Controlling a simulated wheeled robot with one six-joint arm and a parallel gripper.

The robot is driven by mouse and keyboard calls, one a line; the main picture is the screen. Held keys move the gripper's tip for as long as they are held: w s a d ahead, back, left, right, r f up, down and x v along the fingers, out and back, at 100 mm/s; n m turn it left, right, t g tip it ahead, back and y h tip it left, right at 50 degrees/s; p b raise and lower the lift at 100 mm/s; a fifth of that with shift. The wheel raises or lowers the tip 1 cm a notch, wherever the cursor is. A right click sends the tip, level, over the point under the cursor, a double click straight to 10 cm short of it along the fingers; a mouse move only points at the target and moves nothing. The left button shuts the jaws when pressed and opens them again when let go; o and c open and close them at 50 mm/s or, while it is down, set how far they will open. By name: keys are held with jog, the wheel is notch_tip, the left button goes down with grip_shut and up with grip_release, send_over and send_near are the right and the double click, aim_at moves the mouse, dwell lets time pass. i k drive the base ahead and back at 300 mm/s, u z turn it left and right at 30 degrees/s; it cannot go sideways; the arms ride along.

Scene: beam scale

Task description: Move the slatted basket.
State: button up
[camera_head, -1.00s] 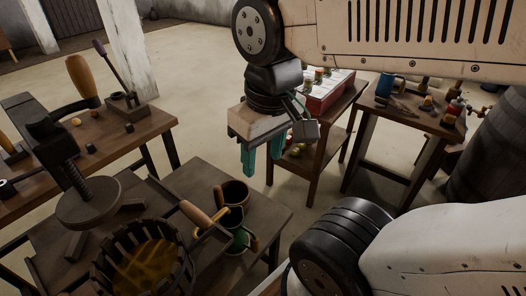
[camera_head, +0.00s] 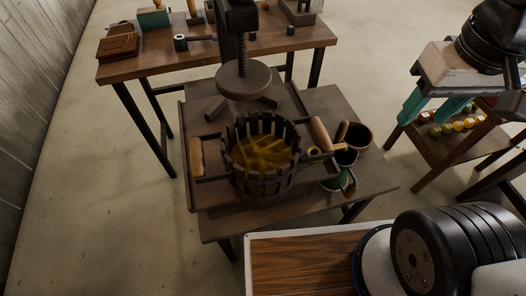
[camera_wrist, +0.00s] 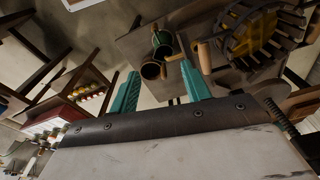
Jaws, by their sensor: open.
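The slatted basket (camera_head: 262,184) is a round dark vessel of upright slats with yellowish contents. It has wooden handles at its left (camera_head: 196,157) and right (camera_head: 322,134). It stands on a low dark table (camera_head: 225,222), in front of the press's round plate (camera_head: 243,82). In the wrist view the slatted basket (camera_wrist: 290,40) is at the upper right. My gripper (camera_head: 440,108) is at the upper right of the head view, well to the right of the basket and apart from it. Its teal fingers (camera_wrist: 160,95) are spread with nothing between them.
Two dark mugs, one behind (camera_head: 357,136) and one with green (camera_head: 341,170), stand close to the basket's right handle. A workbench (camera_head: 150,65) with tools stands behind. A shelf (camera_head: 462,145) with small colourful items is at the right. Open floor lies at the left.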

aim_at(264, 166)
jog(key=z, duration=0.5)
jog(key=k, duration=0.85)
jog(key=u, duration=0.35)
